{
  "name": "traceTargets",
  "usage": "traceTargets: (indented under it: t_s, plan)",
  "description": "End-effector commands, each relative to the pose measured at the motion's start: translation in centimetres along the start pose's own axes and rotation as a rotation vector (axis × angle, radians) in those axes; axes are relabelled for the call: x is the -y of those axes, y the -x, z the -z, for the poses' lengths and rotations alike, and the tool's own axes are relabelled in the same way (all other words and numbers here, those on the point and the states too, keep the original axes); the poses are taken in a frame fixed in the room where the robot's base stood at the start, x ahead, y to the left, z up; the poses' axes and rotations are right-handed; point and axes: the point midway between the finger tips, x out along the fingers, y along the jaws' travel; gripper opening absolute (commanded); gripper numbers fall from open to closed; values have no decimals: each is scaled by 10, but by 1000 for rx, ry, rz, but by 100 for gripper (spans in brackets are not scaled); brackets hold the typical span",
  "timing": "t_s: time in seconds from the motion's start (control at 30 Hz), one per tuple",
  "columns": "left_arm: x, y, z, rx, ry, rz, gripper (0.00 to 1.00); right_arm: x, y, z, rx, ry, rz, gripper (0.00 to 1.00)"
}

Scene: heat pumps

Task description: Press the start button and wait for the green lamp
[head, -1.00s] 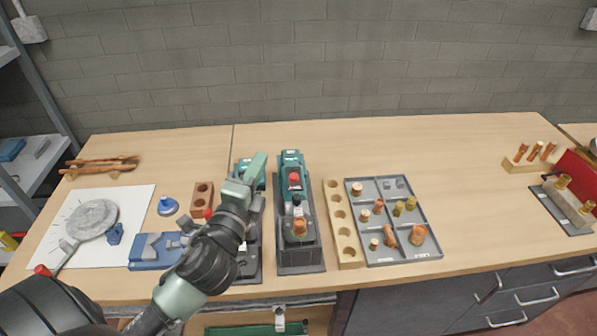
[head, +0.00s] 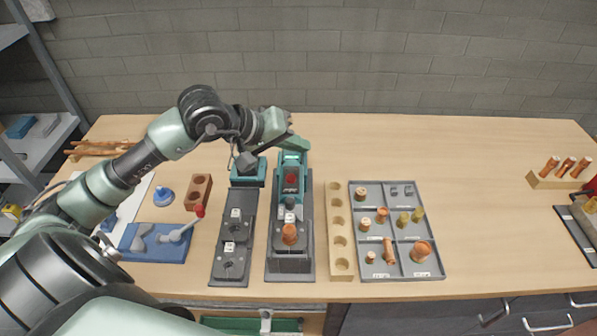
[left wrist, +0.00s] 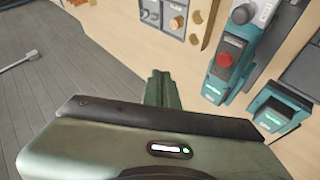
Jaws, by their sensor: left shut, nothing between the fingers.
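A teal machine (head: 292,162) with a dark grey base stands at the middle of the bench. It has a red button (head: 291,178) on its sloped face and a copper fitting (head: 289,233) at its front. The red button also shows in the left wrist view (left wrist: 224,60), above a small green-lit display (left wrist: 217,91). I cannot make out a separate green lamp on it. My left gripper (head: 304,144) is shut and empty, over the back end of this machine and apart from the button. Its closed fingers show in the left wrist view (left wrist: 160,80). My right gripper is out of view.
A second teal unit (head: 246,180) stands left of the machine, with a grey plate (head: 231,250) before it. A wooden hole block (head: 340,240) and a grey parts tray (head: 398,272) lie to the right.

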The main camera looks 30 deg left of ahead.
Motion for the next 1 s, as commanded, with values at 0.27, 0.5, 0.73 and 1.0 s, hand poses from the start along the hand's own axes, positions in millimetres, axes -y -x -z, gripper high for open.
traceTargets:
  t_s: [0.27,0.5,0.73,1.0]
  plan:
    - [26,10,23,-49,-120,135,0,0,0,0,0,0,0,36]
    - [26,10,22,-48,-120,134,0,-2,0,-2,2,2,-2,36]
    - [29,6,19,-46,-118,132,0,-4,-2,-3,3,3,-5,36]
    - [47,-12,7,-44,-114,132,0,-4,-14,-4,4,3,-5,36]
